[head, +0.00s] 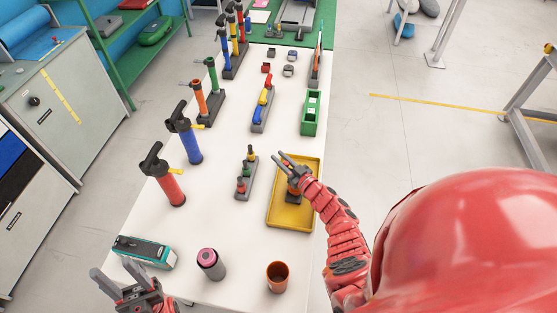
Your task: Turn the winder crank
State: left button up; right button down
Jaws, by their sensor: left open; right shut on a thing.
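A small dark and orange device (293,184), which looks like the winder, is in the yellow tray (282,222) on the white table. My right gripper (285,161) is at this device, its fingers pointing up and left. It is shut on a part there that looks like the crank. The fingers and wrist hide most of the crank and much of the device, so its angle cannot be told. My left gripper (114,270) is open and empty at the table's near left edge, below the teal and white box (144,252).
Near me stand a dark cylinder with a pink top (210,263) and an orange-brown cup (278,277). Red (165,182) and blue (187,137) hand pumps line the left side. A rack with small coloured parts (246,176) is left of the tray; a green bin (311,112) is beyond it.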

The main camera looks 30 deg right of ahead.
jog(key=shift+w+d+f+m+g+h+b, duration=0.15)
jog(key=shift+d+m+h+b, duration=0.5)
jog(key=shift+m+h+b, duration=1.5)
jog(key=shift+w+d+r+m+g+h+b, duration=0.1)
jog(key=shift+d+h+b, duration=0.9)
jog(key=shift+b, duration=2.55)
jog(key=shift+w+d+f+m+g+h+b, duration=0.15)
jog(key=shift+d+m+h+b, duration=0.2)
jog(key=shift+m+h+b, duration=1.45)
jog(key=shift+r+n+h+b, duration=0.15)
jog(key=shift+n+h+b, duration=0.1)
jog(key=shift+n+b, duration=0.6)
jog(key=c, duration=0.7)
grip_release()
jog(key=shift+s, duration=0.15)
